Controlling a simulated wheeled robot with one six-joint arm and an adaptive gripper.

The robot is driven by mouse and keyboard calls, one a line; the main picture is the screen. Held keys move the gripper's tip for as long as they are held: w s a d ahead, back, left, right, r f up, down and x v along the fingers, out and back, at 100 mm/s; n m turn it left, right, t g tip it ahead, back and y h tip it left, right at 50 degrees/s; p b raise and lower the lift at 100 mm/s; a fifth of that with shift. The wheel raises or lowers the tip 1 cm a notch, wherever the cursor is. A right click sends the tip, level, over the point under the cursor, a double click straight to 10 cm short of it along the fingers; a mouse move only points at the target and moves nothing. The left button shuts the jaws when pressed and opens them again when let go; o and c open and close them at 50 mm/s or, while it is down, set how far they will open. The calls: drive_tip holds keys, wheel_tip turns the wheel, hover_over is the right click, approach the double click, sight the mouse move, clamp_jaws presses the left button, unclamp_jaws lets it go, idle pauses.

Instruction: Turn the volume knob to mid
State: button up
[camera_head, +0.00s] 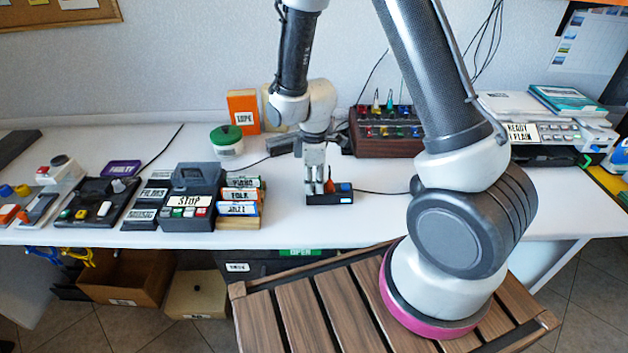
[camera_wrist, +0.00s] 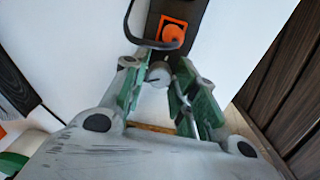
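A small black box (camera_head: 330,198) lies on the white table near its front edge, with a blue-lit part at its right end. In the wrist view the black box (camera_wrist: 182,8) carries an orange square with a round orange piece (camera_wrist: 172,33). A small grey round knob (camera_wrist: 159,74) shows just below it in that view. My gripper (camera_head: 315,185) points down at the left part of the box. In the wrist view my gripper's green-sided fingers (camera_wrist: 158,85) stand apart on either side of the knob, with narrow gaps visible. The knob's marking is too small to read.
Left of the box stand labelled cassettes (camera_head: 240,208) and a black device marked STOP (camera_head: 190,205). A brown panel with coloured knobs (camera_head: 385,140) stands behind to the right. A dark cable runs right from the box. The table to its right is mostly clear.

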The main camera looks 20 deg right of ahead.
sight(314, 183)
clamp_jaws()
drive_tip(key=m, duration=0.4)
drive_tip(key=shift+m, duration=0.4)
drive_tip(key=o, duration=0.6)
unclamp_jaws()
drive_tip(key=shift+c, duration=0.2)
wheel_tip(314, 183, up, 12)
